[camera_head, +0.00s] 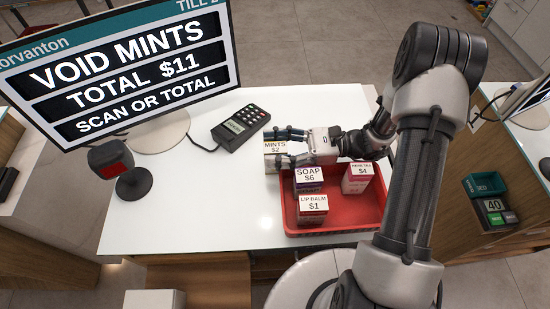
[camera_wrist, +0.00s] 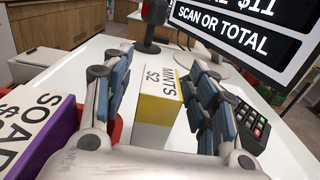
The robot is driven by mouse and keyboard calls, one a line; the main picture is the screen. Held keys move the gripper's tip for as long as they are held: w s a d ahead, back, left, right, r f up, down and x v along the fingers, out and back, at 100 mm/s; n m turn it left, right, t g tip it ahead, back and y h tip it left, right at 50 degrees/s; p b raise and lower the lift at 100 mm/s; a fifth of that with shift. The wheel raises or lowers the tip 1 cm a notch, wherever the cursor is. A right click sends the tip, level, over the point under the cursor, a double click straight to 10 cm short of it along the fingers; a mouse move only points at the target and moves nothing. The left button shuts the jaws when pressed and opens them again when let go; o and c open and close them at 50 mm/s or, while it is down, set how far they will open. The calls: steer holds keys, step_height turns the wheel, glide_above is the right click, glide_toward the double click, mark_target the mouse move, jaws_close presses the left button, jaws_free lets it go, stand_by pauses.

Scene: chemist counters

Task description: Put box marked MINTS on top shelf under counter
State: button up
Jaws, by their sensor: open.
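The MINTS box (camera_head: 272,152), white on top with a yellow band and marked $2, stands on the white counter (camera_head: 150,215) just left of the red tray's back corner. In the wrist view the MINTS box (camera_wrist: 160,105) lies between my two fingers. My gripper (camera_head: 280,147) is open, with one finger on each side of the box; I cannot tell whether either finger touches it. Part of the box is hidden by my gripper in the head view. The shelves under the counter are not clearly seen.
The red tray (camera_head: 346,222) holds a SOAP box (camera_head: 308,180), a LIP BALM box (camera_head: 313,209) and a pink $4 box (camera_head: 357,178). A card keypad (camera_head: 241,128), scanner (camera_head: 118,170) and till screen (camera_head: 130,70) stand left. The counter's front left is clear.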

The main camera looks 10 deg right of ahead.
steer(key=shift+c, duration=0.4)
jaws_close()
step_height(320, 180, up, 20)
steer(key=p, duration=0.5)
steer(key=shift+p, duration=0.35)
